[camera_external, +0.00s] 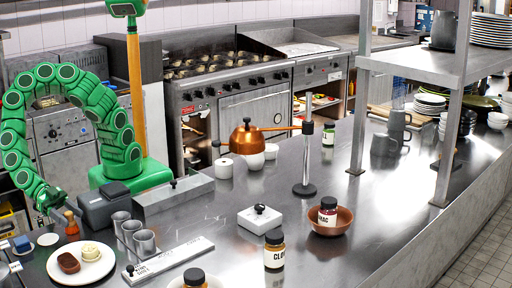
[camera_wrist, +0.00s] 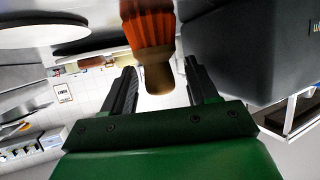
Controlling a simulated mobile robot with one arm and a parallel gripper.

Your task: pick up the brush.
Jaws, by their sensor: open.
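The brush (camera_external: 72,228) stands upright on the steel counter, between the plate of food and my arm. It has ribbed orange-red bristles and a short tan handle. In the wrist view the brush (camera_wrist: 151,38) hangs in from the top edge, its tan end between the line of my two fingers, and its far end is cut off. My gripper (camera_external: 60,206) is at the counter's left end, close beside the brush. In the wrist view my gripper (camera_wrist: 161,68) is open, with a gap on both sides of the tan end.
A dark grey box (camera_external: 103,205) stands close to the right of the brush; a dark block (camera_wrist: 243,50) fills the wrist view's upper right. A white plate (camera_external: 82,264) with food lies in front. Metal cups (camera_external: 144,243), a blue block (camera_external: 22,244) and a small white disc (camera_external: 47,239) are nearby.

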